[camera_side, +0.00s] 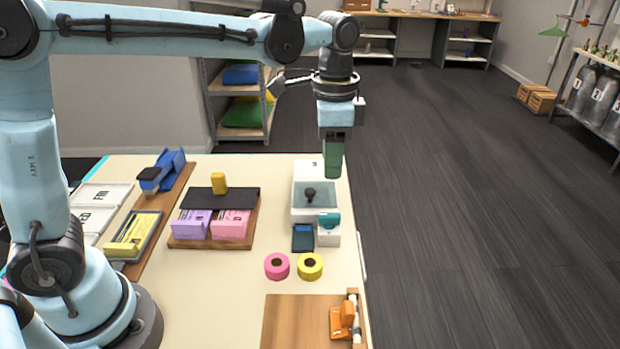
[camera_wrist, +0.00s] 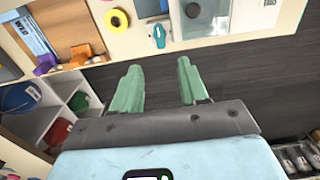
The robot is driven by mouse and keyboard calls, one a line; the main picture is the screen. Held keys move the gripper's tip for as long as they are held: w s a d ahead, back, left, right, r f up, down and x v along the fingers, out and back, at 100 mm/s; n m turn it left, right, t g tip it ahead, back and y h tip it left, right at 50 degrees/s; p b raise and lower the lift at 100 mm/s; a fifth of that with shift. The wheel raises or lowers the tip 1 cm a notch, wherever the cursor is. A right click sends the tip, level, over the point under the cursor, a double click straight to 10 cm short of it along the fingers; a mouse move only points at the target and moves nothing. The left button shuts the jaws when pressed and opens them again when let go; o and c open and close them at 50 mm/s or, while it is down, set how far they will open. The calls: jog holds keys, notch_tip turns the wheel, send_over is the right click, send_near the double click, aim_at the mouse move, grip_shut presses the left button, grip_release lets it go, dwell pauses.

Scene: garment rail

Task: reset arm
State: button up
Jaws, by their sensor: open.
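My gripper (camera_side: 333,158) hangs pointing down over the far right corner of the table (camera_side: 215,290). In the wrist view its two green fingers (camera_wrist: 157,85) are spread apart with nothing between them. Dark floor shows between and beyond the fingers, with the table edge past the fingertips. In the side view my arm reaches across from the left, high above the table. The fingers look clear of the table and of the objects on it, though the side view shows them close behind the white box.
Near the gripper stands a white box (camera_side: 305,212) with a dark knob. Pink tape (camera_side: 277,266) and yellow tape (camera_side: 309,266) lie in front. A wooden organizer (camera_side: 212,240) holds purple and pink boxes. An orange tool (camera_side: 342,322) sits on a brown board.

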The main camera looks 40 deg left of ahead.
jog(key=s+a+f+n+t, duration=0.2)
jog(key=s+a+n+t, duration=0.4)
jog(key=s, duration=0.5)
jog(key=shift+a+f+n+t, duration=0.3)
jog(key=shift+a+n, duration=0.85)
jog(key=shift+n, duration=0.05)
jog(key=shift+s+a+f, duration=0.1)
jog(key=shift+s+f, duration=0.05)
jog(key=shift+o, duration=1.3)
jog(key=shift+f+n, duration=0.1)
jog(key=shift+n, duration=0.2)
jog(key=shift+o, duration=1.4)
jog(key=w+d+r+n+g, duration=0.3)
jog(key=w+n, duration=0.1)
jog(key=w, duration=0.1)
jog(key=shift+w+d+r, duration=0.3)
jog(key=shift+w+r, duration=0.05)
jog(key=n+g, duration=0.4)
jog(key=n, duration=0.1)
send_over(329, 214)
notch_tip(329, 214, down, 13)
jog(key=shift+r, duration=0.2)
